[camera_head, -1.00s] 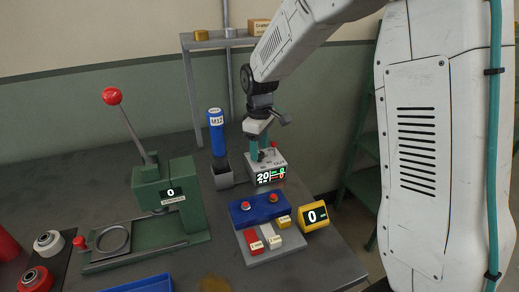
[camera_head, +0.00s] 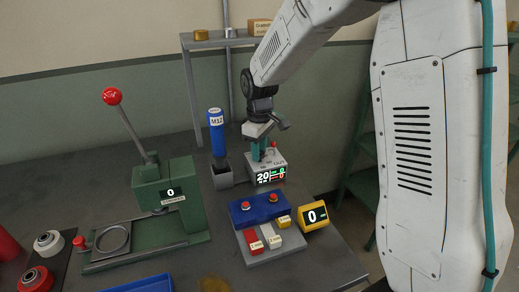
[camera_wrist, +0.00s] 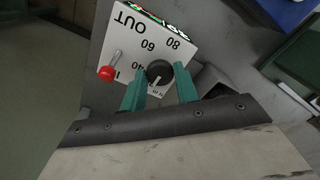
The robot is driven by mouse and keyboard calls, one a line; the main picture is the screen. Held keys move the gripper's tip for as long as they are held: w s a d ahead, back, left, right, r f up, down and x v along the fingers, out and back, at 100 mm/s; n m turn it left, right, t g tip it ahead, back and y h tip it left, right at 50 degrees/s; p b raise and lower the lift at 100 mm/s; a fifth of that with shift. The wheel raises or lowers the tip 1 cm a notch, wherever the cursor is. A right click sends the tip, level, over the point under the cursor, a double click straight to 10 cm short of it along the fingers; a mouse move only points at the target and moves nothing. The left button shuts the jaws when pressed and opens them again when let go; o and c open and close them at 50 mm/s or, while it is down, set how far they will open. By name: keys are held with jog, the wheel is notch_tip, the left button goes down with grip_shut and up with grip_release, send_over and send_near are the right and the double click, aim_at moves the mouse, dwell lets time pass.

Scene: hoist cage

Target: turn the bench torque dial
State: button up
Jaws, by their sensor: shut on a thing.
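The torque dial (camera_wrist: 160,73) is a round black knob with a white pointer line on a light grey box (camera_wrist: 123,45), which also shows at the back of the bench (camera_head: 280,160). Numbers such as 40, 60 and 80 ring the dial. The box's front display (camera_head: 270,176) reads 20, with green and red figures beside it. My gripper (camera_wrist: 161,80) has its teal fingers on either side of the dial, shut on it. In the head view my gripper (camera_head: 258,152) points down at the box top and hides the dial.
A red-tipped toggle (camera_wrist: 107,72) stands beside the dial. A blue M12 cylinder (camera_head: 216,132) in a grey holder stands left of the box. A blue block with red buttons (camera_head: 258,209) and a yellow display (camera_head: 314,216) are in front. A green press (camera_head: 168,195) stands left.

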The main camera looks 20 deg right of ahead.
jog(key=m, duration=0.5)
jog(key=shift+m, duration=0.4)
jog(key=m, duration=0.5)
jog(key=shift+m, duration=0.3)
jog(key=o, duration=1)
jog(key=shift+c, duration=0.2)
notch_tip(320, 180, up, 8)
jog(key=shift+f, duration=0.1)
